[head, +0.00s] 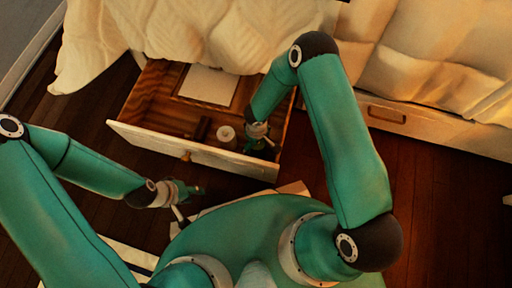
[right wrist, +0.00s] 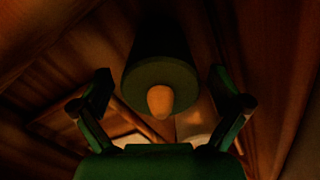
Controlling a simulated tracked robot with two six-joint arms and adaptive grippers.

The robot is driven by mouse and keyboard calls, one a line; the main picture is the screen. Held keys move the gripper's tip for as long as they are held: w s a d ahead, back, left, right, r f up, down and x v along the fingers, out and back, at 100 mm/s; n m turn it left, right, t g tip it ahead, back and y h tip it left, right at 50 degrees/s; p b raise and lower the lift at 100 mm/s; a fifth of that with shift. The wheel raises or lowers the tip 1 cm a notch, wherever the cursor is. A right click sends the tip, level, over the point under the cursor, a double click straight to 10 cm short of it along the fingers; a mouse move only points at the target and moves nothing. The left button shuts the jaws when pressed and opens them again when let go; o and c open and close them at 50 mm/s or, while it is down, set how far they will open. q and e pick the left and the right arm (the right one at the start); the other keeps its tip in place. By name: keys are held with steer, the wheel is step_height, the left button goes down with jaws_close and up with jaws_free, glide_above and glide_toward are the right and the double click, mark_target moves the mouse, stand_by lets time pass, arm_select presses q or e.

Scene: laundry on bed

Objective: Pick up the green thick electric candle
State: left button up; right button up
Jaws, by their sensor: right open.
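The green thick electric candle (right wrist: 160,65) shows in the right wrist view as a dark green cylinder with an orange flame-shaped tip. It lies ahead of my right gripper (right wrist: 165,108), whose two fingers are spread apart to either side, with nothing gripped. In the head view my right gripper (head: 262,143) is down inside the open drawer (head: 150,138) at its right end; I cannot clearly separate the candle from the gripper there. My left gripper (head: 190,190) is outside the drawer, in front of it; its finger opening is too small to judge.
A pale round object (head: 226,134) stands in the drawer just left of my right gripper. A dark brown block (head: 200,129) and a framed white sheet (head: 208,85) also lie inside. Bedding (head: 190,35) hangs over the drawer's back. A shut drawer (head: 440,127) is at right.

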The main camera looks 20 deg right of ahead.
steer(key=shift+f, duration=0.85)
steer(key=c, duration=1.3)
steer(key=shift+r, duration=0.1)
steer(key=shift+c, duration=0.2)
steer(key=shift+r, duration=0.1)
